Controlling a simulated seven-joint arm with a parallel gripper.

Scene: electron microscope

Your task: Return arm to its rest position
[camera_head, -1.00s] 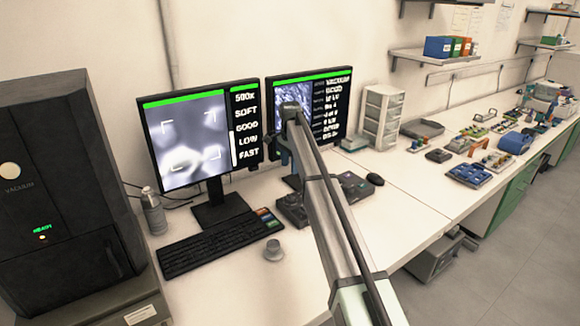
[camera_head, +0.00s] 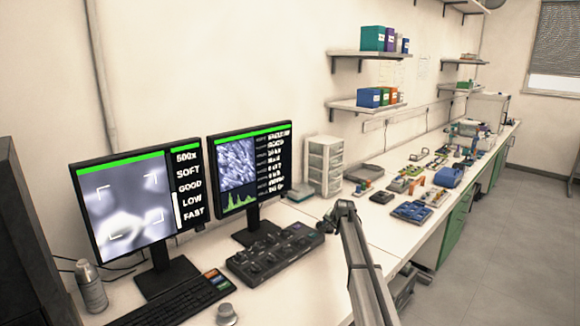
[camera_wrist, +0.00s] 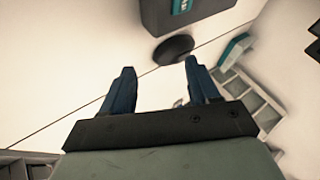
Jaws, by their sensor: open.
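My gripper (camera_wrist: 161,85) shows in the wrist view with its two blue fingers spread apart and nothing between them. Beyond the fingertips lie a pale surface with a dark seam, a dark oval object (camera_wrist: 174,48) and part of a dark box with a teal label (camera_wrist: 185,12). In the head view my arm rises from the bottom edge at the right of centre, and its end is over the bench (camera_head: 330,262) just right of the control panel. The fingers cannot be made out in that view.
Two monitors (camera_head: 125,205) (camera_head: 248,175) stand at the left, with a keyboard (camera_head: 175,305), a control panel (camera_head: 275,252), a knob (camera_head: 227,315) and a bottle (camera_head: 91,288). White drawers (camera_head: 325,165) stand behind. Trays and tools (camera_head: 410,212) cover the bench farther right. Open floor (camera_head: 500,250) lies at the right.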

